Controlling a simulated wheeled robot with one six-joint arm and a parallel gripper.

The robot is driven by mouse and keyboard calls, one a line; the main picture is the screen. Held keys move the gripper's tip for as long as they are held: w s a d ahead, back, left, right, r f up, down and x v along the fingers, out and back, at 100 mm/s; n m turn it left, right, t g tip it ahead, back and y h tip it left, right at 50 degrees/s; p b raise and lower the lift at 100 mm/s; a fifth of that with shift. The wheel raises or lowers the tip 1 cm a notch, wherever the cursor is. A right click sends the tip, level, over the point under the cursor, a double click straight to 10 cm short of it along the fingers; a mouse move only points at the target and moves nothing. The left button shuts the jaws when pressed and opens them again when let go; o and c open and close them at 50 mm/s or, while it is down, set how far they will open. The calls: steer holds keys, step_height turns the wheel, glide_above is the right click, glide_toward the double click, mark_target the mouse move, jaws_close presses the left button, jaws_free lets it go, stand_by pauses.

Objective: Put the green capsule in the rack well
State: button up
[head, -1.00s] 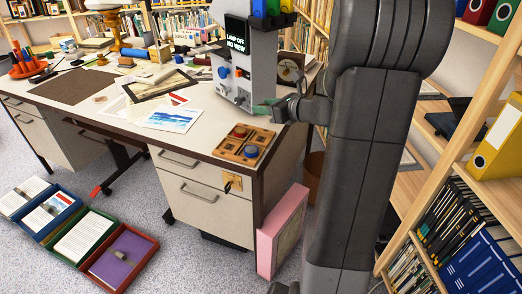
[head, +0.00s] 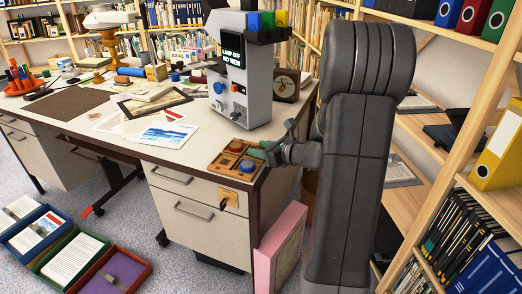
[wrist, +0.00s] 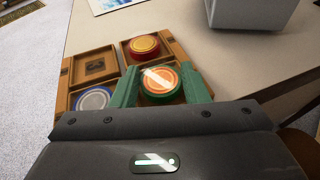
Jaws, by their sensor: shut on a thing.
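The green capsule (wrist: 160,82), a round disc with an orange top and green rim, is between the green fingers of my gripper (wrist: 155,86) in the wrist view. My gripper (head: 268,152) is shut on it at the right side of the wooden rack (head: 219,170). The capsule is over or in the rack's near right well; I cannot tell whether it touches the bottom. A red capsule (wrist: 144,46) sits in the far right well and a blue capsule (wrist: 93,100) in the near left one. The far left well (wrist: 95,65) is empty.
The rack stands at the front right corner of the desk (head: 150,160). A grey machine (head: 240,85) with a screen stands behind it. A print (head: 165,134) lies to the left. A shelf (head: 470,200) is close on the right.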

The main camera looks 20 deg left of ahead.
steer(key=shift+f, duration=0.2)
steer(key=o, duration=0.7)
steer(key=shift+r, duration=0.1)
steer(key=shift+r, duration=0.25)
steer(key=p+v, duration=0.2)
steer(key=v, duration=1)
